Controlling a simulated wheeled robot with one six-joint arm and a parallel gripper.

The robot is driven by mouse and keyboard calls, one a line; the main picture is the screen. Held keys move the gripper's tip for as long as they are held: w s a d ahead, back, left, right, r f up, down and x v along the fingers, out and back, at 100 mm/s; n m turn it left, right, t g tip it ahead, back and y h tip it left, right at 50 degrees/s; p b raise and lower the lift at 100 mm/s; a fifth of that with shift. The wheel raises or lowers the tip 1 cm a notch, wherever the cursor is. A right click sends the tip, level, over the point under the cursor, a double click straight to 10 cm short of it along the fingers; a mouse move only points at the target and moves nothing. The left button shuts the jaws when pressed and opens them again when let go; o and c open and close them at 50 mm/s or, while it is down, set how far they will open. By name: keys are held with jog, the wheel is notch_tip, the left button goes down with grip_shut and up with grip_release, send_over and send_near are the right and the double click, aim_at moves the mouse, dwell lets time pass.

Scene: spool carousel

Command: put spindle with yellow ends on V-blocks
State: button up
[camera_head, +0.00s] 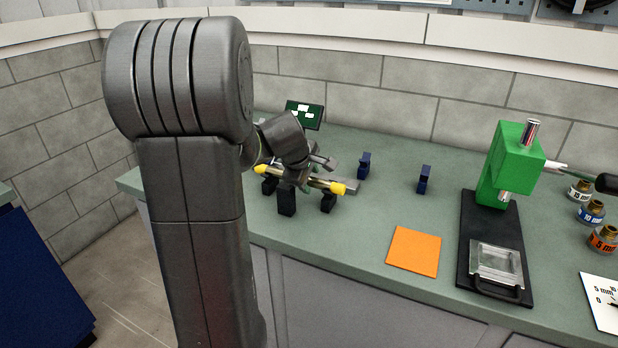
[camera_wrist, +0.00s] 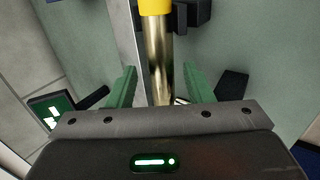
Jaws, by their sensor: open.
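The spindle with yellow ends (camera_head: 338,187) lies level above the left part of the green bench, near several small black blocks (camera_head: 287,204); whether it rests on them is hard to tell. In the wrist view its metal shaft (camera_wrist: 157,52) runs between the two green fingers of my open gripper (camera_wrist: 160,88), with clear space on both sides. One yellow end is at the top of that view. In the head view my gripper (camera_head: 302,178) is at the spindle's middle and partly hides it. Two dark blue notched blocks (camera_head: 364,165) (camera_head: 424,180), seemingly the V-blocks, stand empty to the right.
An orange square (camera_head: 414,251) lies at the bench front. A green press (camera_head: 511,165) on a black base stands right of it, with labelled jars (camera_head: 591,211) and a white card (camera_head: 603,300) beyond. A small screen (camera_head: 304,114) stands behind my gripper. Bench between the blue blocks is clear.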

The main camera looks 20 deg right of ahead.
jog(key=v, duration=1.2)
jog(key=shift+p, duration=0.35)
